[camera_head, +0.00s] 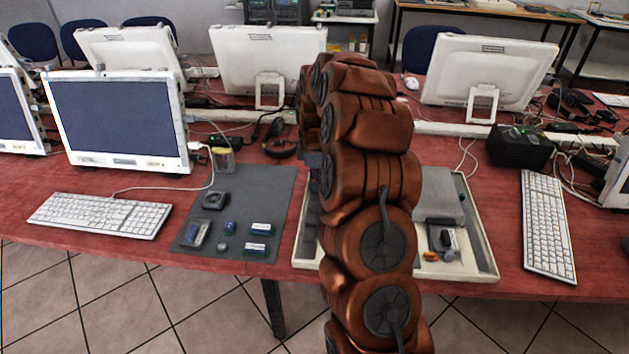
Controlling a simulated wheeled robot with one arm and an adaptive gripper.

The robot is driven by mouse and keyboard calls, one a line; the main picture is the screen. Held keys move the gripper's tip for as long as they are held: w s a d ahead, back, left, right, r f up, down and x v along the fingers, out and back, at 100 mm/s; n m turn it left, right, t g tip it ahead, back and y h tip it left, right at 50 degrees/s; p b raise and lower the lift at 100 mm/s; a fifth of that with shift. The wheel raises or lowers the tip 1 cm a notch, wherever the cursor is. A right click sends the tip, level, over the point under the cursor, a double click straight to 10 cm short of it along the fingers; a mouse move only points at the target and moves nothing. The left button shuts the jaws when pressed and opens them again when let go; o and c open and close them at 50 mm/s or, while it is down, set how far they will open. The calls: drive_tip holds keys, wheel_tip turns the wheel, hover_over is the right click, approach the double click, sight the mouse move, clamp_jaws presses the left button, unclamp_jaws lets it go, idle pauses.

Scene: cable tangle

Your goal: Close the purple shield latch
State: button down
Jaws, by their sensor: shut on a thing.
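I cannot make out a purple shield latch in the head view. My own copper-brown arm stands across the middle and covers much of the cream tray (487,262) on the red table. In the tray's right part there is a grey box (438,204), with a small dark grey part (435,238) in front of it and a small orange piece (430,256) near the front wall. My gripper is hidden behind the arm, so its jaws and anything between them do not show.
A dark mat (262,190) with several small parts lies left of the tray. A white keyboard (100,215) and monitor (118,120) stand at left. Another keyboard (546,225) lies right of the tray. A black box (519,148) and cables stand at back right.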

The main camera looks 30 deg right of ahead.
idle(0.3)
drive_tip(key=shift+s+d+b, duration=0.3)
drive_tip(key=shift+s+d, duration=0.25)
drive_tip(key=shift+d, duration=0.05)
drive_tip(key=c, duration=1.1)
unclamp_jaws()
drive_tip(key=shift+r, duration=6)
